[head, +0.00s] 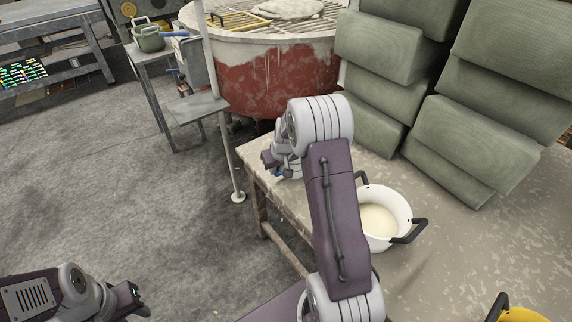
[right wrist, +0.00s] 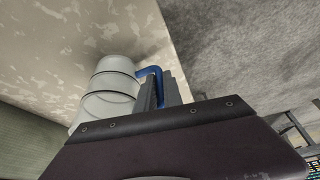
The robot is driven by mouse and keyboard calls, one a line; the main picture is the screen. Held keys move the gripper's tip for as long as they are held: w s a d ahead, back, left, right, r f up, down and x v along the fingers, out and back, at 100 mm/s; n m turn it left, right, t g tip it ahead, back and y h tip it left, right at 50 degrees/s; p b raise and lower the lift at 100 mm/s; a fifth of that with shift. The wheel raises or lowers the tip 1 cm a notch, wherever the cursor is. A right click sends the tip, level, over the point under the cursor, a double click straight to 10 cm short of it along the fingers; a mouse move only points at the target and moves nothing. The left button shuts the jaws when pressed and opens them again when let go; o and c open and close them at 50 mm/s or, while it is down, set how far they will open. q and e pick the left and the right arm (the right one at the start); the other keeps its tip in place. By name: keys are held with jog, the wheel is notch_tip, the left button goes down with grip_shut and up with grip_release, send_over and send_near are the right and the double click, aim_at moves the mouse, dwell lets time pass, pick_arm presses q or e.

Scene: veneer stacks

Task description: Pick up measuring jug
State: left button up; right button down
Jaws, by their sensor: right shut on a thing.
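The measuring jug (right wrist: 108,92) is whitish and translucent with ring bands and a blue handle (right wrist: 153,72), seen in the right wrist view over the table surface. My right gripper (right wrist: 165,92) is shut on the blue handle at the table's edge. I cannot tell whether the jug touches the table. My left gripper (head: 132,300) is at the bottom left of the head view, over the floor; its jaw state is unclear.
A white pot (head: 397,202) with black handles stands on the table (head: 450,250) beside my right arm. A yellow pot (head: 520,314) is at the bottom right. Green stacked blocks (head: 480,120) fill the back right. A red vat (head: 275,80) and a side table (head: 196,106) stand beyond.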

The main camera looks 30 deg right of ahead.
jog(key=shift+r, duration=0.5)
notch_tip(320, 180, up, 3)
jog(key=shift+r+p, duration=0.1)
jog(key=shift+p, duration=0.5)
jog(key=s+d+r, duration=0.6)
jog(key=s+d, duration=0.1)
jog(key=d, duration=0.2)
jog(key=shift+s+r, duration=0.25)
jog(key=shift+r, duration=0.15)
